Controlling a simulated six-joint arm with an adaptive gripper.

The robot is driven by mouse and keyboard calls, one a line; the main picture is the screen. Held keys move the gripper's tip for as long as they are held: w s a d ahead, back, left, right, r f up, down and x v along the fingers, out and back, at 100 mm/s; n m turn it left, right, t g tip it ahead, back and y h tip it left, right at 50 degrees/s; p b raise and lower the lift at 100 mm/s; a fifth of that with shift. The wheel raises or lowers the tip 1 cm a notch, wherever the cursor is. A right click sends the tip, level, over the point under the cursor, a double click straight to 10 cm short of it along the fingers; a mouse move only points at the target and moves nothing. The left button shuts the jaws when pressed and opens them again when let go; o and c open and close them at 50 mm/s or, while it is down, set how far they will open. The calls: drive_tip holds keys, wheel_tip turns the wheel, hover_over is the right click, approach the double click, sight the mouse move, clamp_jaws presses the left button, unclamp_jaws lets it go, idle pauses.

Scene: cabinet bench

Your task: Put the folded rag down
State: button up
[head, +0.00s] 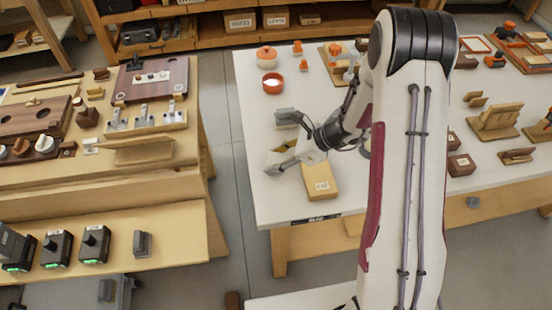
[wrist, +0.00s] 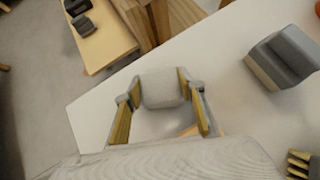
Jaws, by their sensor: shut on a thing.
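The folded rag (wrist: 162,88) is a pale grey, rounded pad between the fingertips in the wrist view. My gripper (wrist: 160,100) is shut on it, with one yellow-padded finger on either side. In the head view my gripper (head: 280,157) is low over the left front part of the white table (head: 256,196). The rag is hard to make out there against the pale top. I cannot tell whether the rag touches the table.
A grey block with a wooden base (wrist: 280,62) stands right of the gripper in the wrist view. Bare tabletop lies left of the gripper.

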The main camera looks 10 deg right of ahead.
drive_tip(key=shift+f, duration=0.1)
drive_tip(key=o, duration=0.9)
drive_tip(key=shift+s+d+r, duration=0.1)
drive_tip(key=shift+d+r, duration=0.15)
drive_tip(key=shift+r, duration=0.15)
drive_tip(key=v, duration=1.1)
drive_tip(key=shift+d, duration=0.1)
